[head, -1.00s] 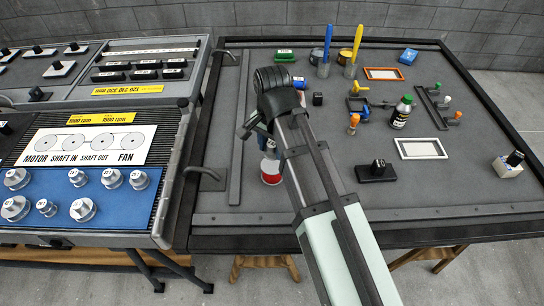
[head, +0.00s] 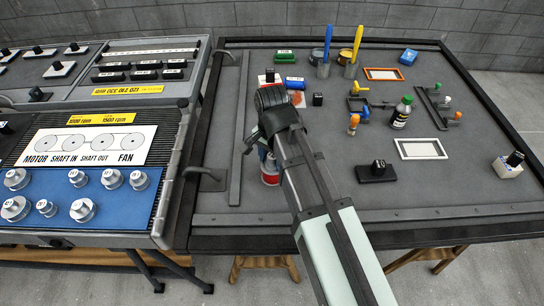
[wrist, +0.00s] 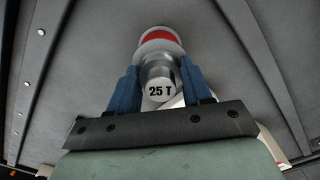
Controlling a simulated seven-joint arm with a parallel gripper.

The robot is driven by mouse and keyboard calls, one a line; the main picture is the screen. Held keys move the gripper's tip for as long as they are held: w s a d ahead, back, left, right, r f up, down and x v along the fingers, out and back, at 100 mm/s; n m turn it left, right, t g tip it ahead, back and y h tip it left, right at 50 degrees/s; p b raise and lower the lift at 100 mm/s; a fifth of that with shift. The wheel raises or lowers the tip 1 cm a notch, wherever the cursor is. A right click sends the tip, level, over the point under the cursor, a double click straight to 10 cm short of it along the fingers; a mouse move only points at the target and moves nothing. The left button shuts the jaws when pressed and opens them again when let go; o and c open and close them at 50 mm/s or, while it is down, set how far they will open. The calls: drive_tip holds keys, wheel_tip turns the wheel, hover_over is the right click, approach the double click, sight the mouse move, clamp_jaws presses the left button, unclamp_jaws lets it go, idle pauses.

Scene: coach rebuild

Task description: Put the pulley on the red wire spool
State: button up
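The pulley (wrist: 160,92) is a silver, stepped round part marked "25 T". It sits between the blue fingers of my gripper (wrist: 160,68) in the wrist view, and the gripper looks shut on it. The red wire spool (wrist: 158,37), red with white flanges, stands beyond the pulley in that view. In the head view the spool (head: 270,181) is on the dark table, partly hidden by my gripper (head: 266,158), which is close over it. The pulley cannot be made out in the head view. Whether pulley and spool touch, I cannot tell.
A long rail (head: 236,140) and a table handle (head: 203,172) lie left of the spool. A black block on a base (head: 376,172), a white frame (head: 421,149) and a bottle (head: 401,114) are to the right. The table front is clear.

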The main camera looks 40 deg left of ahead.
sight(272, 156)
drive_tip(key=o, duration=0.4)
drive_tip(key=shift+r, duration=0.1)
wheel_tip(272, 156, up, 12)
drive_tip(key=shift+r, duration=0.1)
idle(0.6)
